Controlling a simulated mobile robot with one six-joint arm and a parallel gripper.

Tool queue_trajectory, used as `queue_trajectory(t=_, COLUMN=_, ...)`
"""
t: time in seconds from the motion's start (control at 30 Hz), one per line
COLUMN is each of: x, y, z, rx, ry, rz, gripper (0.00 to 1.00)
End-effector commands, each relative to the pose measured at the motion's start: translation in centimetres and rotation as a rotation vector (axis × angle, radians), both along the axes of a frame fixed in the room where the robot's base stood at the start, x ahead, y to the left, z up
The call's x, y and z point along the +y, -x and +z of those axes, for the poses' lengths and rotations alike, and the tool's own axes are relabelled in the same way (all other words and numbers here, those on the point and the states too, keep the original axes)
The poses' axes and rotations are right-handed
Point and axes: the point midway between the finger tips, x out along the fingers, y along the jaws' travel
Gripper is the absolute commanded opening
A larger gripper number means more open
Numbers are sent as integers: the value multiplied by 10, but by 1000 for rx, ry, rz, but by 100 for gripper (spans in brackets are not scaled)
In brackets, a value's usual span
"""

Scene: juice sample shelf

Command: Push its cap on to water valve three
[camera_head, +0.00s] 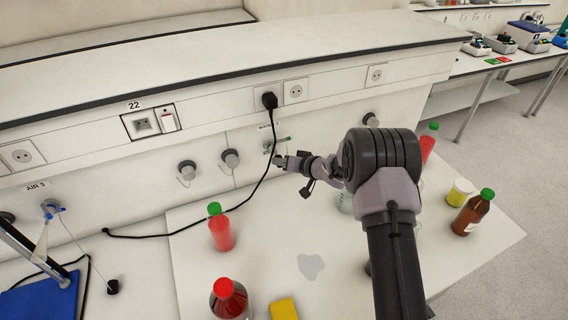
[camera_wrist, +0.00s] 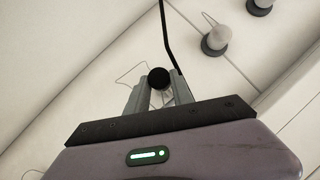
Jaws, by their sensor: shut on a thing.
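In the head view a valve with a green handle (camera_head: 282,141) sticks out of the bench's back panel, under a partly hidden label. I take it for water valve three. My gripper (camera_head: 281,161) is just below and in front of it. In the wrist view my gripper (camera_wrist: 158,90) is shut on a round black cap (camera_wrist: 158,76). A thin cord loops out to the left of the cap. In the head view the cap is too small to make out. I cannot tell whether it touches the valve. The valve is not clear in the wrist view.
A black power cable (camera_head: 256,187) hangs from a socket close left of my gripper. A red bottle with a green cap (camera_head: 220,230), a red-capped bottle (camera_head: 229,300) and a brown bottle (camera_head: 470,215) stand on the bench.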

Motion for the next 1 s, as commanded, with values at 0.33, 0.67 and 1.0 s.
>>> queue_trajectory(t=0.33, x=3, y=-6, z=0, rx=1, ry=0, rz=-1, gripper=0)
queue_trajectory(t=0.67, x=3, y=-7, z=0, rx=1, ry=0, rz=-1, gripper=0)
queue_trajectory(t=1.0, x=3, y=-8, z=0, rx=0, ry=1, rz=-1, gripper=0)
